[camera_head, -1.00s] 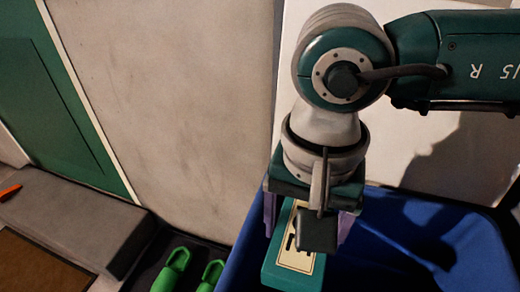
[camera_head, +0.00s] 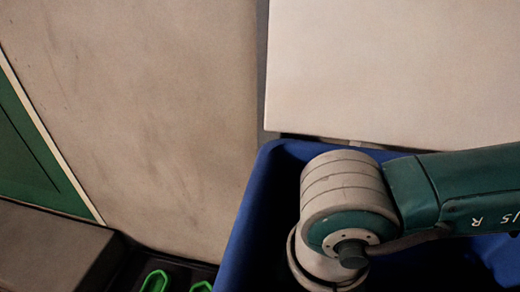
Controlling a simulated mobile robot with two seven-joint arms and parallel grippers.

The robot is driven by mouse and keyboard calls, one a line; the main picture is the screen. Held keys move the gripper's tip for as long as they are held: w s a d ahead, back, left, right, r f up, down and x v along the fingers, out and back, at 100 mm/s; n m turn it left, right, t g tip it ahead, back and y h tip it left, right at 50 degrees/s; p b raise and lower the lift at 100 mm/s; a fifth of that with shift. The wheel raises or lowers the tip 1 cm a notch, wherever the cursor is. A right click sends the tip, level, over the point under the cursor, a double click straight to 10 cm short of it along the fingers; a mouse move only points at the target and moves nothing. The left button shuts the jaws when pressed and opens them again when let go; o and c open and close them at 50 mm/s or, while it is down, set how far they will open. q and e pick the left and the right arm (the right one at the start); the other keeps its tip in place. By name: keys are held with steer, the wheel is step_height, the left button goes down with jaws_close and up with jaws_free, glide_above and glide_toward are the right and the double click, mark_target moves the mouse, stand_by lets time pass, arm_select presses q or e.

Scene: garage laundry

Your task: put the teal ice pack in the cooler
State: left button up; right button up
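The cooler is a blue open-topped bin (camera_head: 248,205) at the lower right, with its rim showing at the back and left. My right arm comes in from the right and reaches down over and into the bin. Its wrist hides much of the inside. My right gripper is below the lower picture edge and out of view. The teal ice pack does not show now. My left gripper is not in view.
A white panel (camera_head: 400,70) stands right behind the bin. A grey-beige wall (camera_head: 140,100) is to its left. Green shoes (camera_head: 155,281) lie on a dark mat left of the bin. A grey step or bench (camera_head: 45,245) is at the lower left.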

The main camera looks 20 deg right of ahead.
steer(key=shift+w, duration=0.15)
steer(key=shift+s+f, duration=0.2)
steer(key=shift+f, duration=0.15)
steer(key=o, duration=1.5)
steer(key=shift+r, duration=0.1)
step_height(320, 180, up, 12)
steer(key=p, duration=0.4)
steer(key=shift+r, duration=0.25)
